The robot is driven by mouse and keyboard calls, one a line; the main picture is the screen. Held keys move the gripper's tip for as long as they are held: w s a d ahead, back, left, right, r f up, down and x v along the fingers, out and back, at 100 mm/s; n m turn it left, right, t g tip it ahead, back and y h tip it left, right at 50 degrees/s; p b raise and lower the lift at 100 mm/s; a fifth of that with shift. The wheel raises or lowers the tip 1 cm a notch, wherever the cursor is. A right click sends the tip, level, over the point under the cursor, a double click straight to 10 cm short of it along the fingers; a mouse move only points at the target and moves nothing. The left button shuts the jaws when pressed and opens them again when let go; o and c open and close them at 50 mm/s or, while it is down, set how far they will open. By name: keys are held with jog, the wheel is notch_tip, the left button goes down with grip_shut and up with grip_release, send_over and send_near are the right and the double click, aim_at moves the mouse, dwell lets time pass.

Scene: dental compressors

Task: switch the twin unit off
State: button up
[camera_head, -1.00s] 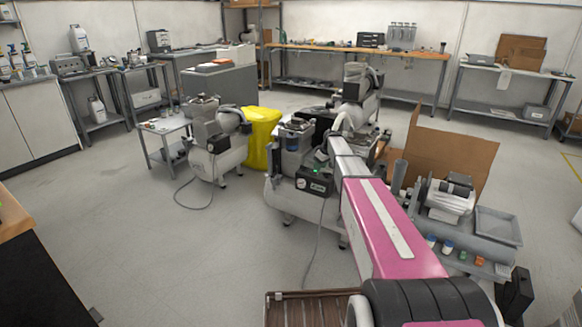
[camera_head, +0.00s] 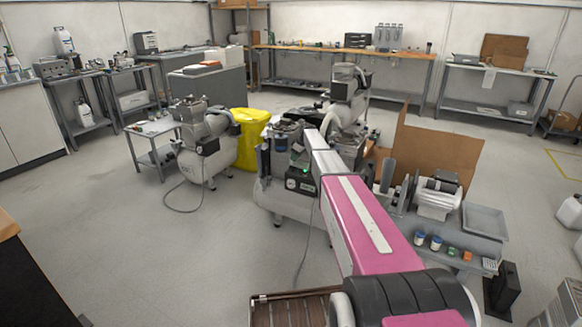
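A compressor with a pale horizontal tank (camera_head: 280,203) stands on the floor in the middle, its pump parts (camera_head: 277,150) on top. It looks like the twin unit, but my arm covers part of its top. A black control box (camera_head: 300,181) with a lit green light is on its front; the switch is too small to make out. My pink and white arm reaches forward from the bottom right over this compressor's right part. My gripper is not distinguishable at the arm's far end, so its fingers and any contact cannot be seen.
Another compressor (camera_head: 203,150) stands left beside a yellow bin (camera_head: 250,138); a third (camera_head: 347,97) stands behind. A cardboard sheet (camera_head: 432,155) and a bench with a grey tray (camera_head: 484,221) are at right. A cable (camera_head: 307,240) trails on the floor. Open floor lies front left.

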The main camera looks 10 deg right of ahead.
aim_at(293, 168)
jog(key=x, duration=0.7)
jog(key=shift+w+a+f, duration=0.1)
jog(key=shift+f, duration=0.1)
grip_shut()
